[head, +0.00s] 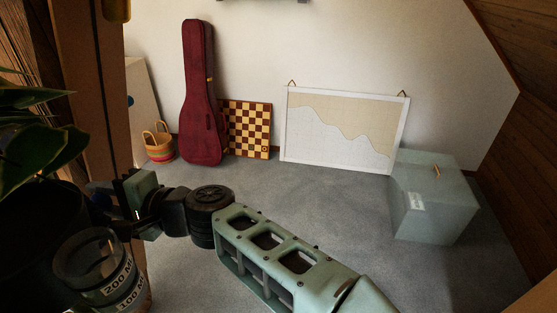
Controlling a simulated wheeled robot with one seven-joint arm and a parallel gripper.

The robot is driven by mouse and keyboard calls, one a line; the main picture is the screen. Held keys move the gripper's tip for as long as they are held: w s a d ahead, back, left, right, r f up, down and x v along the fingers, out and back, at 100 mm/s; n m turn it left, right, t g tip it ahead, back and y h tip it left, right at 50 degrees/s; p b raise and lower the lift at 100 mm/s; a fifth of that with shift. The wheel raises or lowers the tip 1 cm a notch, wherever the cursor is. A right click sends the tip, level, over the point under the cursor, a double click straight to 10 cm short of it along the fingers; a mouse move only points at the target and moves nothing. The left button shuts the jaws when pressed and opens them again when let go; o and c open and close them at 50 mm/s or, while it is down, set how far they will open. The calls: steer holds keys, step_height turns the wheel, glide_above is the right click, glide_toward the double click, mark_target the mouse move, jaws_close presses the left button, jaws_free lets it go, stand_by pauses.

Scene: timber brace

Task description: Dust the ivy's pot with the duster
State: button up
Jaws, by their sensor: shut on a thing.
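A leafy plant (32,125), which I take for the ivy, stands at the left edge in a dark, round pot (28,240). The pot is in deep shade and cut off by the frame. My gripper (92,188) reaches left to the pot's upper right side. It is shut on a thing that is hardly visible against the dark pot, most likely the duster. I cannot tell whether it touches the pot.
A clear measuring jar (88,262) stands close by the pot, below my gripper. A wooden post (97,95) rises just behind. A burgundy instrument case (200,95), chessboard (246,130), framed chart (340,130) and pale box (433,200) line the back.

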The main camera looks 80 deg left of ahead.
steer(key=r, duration=0.2)
steer(key=r+b, duration=0.1)
steer(key=shift+w+a+r, duration=0.1)
steer(key=shift+a+r, duration=0.1)
steer(key=shift+a, duration=0.05)
steer(key=shift+d+b, duration=0.1)
steer(key=shift+b, duration=0.2)
steer(key=f+b, duration=0.3)
steer(key=shift+s+d+f+b, duration=0.2)
steer(key=shift+d+f+b, duration=0.1)
steer(key=shift+r, duration=0.1)
steer(key=a, duration=0.1)
steer(key=w+a, duration=0.1)
steer(key=shift+w+a+f, duration=0.15)
steer(key=shift+a+f, duration=0.15)
steer(key=shift+a, duration=0.1)
